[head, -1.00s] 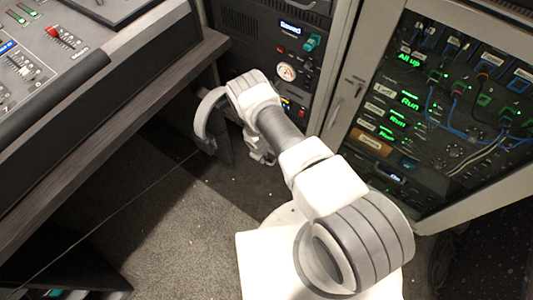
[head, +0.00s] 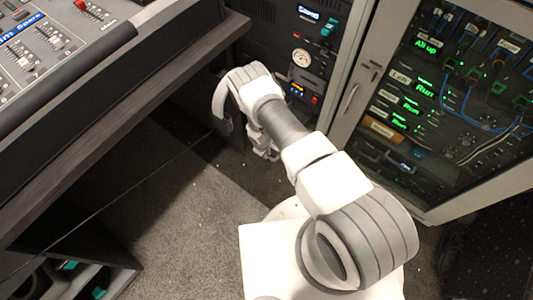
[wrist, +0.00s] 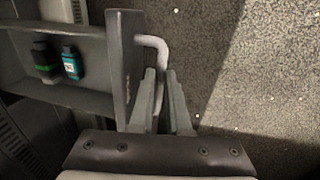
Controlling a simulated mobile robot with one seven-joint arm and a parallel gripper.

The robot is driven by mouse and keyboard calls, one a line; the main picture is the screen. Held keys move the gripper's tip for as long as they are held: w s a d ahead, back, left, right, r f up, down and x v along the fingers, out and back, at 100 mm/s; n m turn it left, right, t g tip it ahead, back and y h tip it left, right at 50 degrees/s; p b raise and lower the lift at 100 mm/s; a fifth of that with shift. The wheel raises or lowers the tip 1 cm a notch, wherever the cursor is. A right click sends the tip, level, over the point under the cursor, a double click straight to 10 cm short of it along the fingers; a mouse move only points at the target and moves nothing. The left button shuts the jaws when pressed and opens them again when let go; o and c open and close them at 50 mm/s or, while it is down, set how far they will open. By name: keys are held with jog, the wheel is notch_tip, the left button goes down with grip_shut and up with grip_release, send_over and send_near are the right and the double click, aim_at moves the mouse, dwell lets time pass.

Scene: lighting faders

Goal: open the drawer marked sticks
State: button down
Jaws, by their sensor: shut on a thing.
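In the wrist view a grey drawer (wrist: 78,97) stands out from its housing, its front panel (wrist: 124,60) seen nearly edge-on. A mark on the panel is too small to read. Inside lie a dark stick with a green band (wrist: 45,62) and a teal stick with a pale label (wrist: 72,62). A light bent bar handle (wrist: 158,44) juts from the front. My gripper (wrist: 161,74) is shut on the handle, with a finger on each side of it. In the head view my gripper (head: 266,150) is low beside the desk, and my wrist hides the drawer.
A mixing console (head: 50,45) stands on a dark desk (head: 130,95) at left. A rack cabinet (head: 440,90) with cables is at right. A cable (head: 130,195) crosses the carpet (head: 175,215). A shelf unit (head: 110,265) is at lower left. Open floor lies between.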

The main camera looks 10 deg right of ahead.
jog(key=c, duration=0.9)
grip_release()
jog(key=shift+r, duration=0.1)
jog(key=r+p, duration=0.2)
jog(key=r, duration=0.3)
jog(key=s+a+r+p, duration=0.1)
jog(key=r+p, duration=0.1)
jog(key=r, duration=0.4)
jog(key=s+a+r+p, duration=0.1)
jog(key=r+p, duration=0.1)
jog(key=r, duration=0.4)
jog(key=shift+s+a+p, duration=0.1)
jog(key=shift+s+p, duration=0.05)
jog(key=shift+p, duration=0.15)
jog(key=shift+s, duration=0.15)
